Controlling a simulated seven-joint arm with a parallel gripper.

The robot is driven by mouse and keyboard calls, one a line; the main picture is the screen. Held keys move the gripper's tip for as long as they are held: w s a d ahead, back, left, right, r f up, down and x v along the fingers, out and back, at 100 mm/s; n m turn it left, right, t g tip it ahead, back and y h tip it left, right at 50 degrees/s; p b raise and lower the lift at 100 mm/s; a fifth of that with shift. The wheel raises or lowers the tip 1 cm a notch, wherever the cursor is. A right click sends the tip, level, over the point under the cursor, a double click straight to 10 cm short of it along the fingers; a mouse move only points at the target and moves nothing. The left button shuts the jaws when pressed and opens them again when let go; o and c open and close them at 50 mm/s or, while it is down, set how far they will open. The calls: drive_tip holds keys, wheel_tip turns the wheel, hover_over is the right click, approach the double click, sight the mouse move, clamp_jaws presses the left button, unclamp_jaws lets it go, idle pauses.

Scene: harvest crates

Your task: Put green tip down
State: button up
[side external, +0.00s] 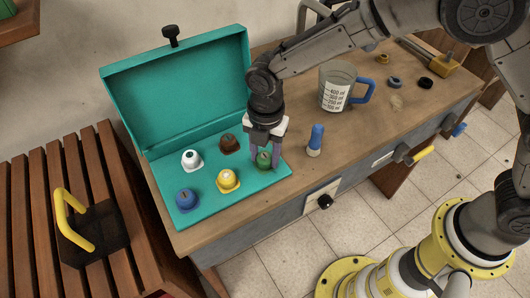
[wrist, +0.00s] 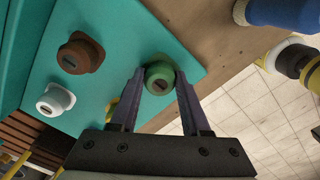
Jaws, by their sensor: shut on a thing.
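The green tip (side external: 263,160) is at the right part of the teal case's flat base (side external: 255,187). My gripper (side external: 264,158) points down over it, with one finger on each side, shut on it. In the wrist view the green tip (wrist: 159,77) shows a dark slot and sits between the fingertips (wrist: 159,80). It is at or just above the teal surface; I cannot tell whether it touches. The finger nearest the side camera hides part of it.
White (side external: 191,159), brown (side external: 229,144), yellow (side external: 228,180) and blue (side external: 187,199) tips stand on the case base. The raised lid (side external: 180,85) is behind. A blue-topped piece (side external: 316,140) and a measuring cup (side external: 337,88) stand to the right on the wooden table (side external: 300,185).

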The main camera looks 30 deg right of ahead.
sight(266, 155)
drive_tip(key=shift+f, duration=0.1)
drive_tip(key=o, duration=1)
wheel_tip(266, 155, up, 12)
drive_tip(key=shift+r, duration=0.15)
